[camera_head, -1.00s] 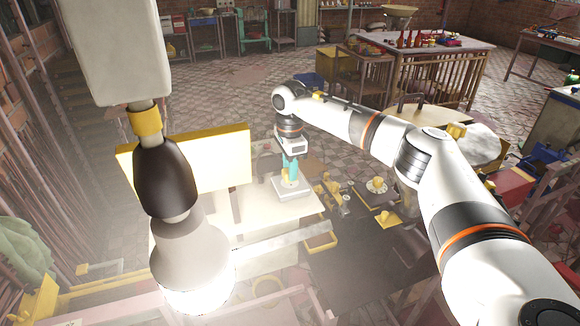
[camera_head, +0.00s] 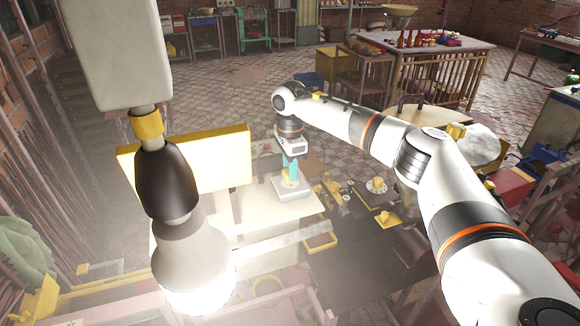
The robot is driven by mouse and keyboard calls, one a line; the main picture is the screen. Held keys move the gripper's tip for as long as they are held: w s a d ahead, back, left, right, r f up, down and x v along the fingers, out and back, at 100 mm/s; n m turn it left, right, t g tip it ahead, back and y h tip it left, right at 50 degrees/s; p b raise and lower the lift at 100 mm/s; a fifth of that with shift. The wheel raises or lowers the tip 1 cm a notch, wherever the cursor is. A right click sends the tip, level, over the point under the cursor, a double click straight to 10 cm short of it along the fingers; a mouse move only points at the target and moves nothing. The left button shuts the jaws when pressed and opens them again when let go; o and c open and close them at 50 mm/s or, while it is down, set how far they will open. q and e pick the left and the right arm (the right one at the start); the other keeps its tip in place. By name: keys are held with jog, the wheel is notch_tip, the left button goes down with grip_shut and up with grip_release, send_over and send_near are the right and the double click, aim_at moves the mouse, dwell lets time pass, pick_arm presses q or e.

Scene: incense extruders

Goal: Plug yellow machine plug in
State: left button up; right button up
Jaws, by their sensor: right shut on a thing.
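My right gripper (camera_head: 291,168), with teal fingers, points down over the pale table at the centre of the head view. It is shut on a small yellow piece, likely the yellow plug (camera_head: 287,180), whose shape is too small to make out. The piece is right at a light grey box (camera_head: 293,190) on the table's right part. I cannot tell whether it is seated in the box or just above it. A large yellow panel (camera_head: 222,158), perhaps part of the yellow machine, stands left of the gripper, partly behind a lamp. My left gripper is not in view.
A lit hanging lamp (camera_head: 178,185) blocks much of the left foreground. A wooden table (camera_head: 440,55) with bottles stands farther back.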

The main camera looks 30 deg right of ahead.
jog(key=shift+f+b, duration=0.35)
jog(key=shift+f, duration=0.25)
dwell(0.3)
jog(key=o, duration=1.1)
jog(key=shift+c, duration=0.2)
jog(key=shift+r, duration=0.1)
jog(key=shift+r, duration=0.35)
notch_tip(320, 180, up, 11)
jog(key=b, duration=0.3)
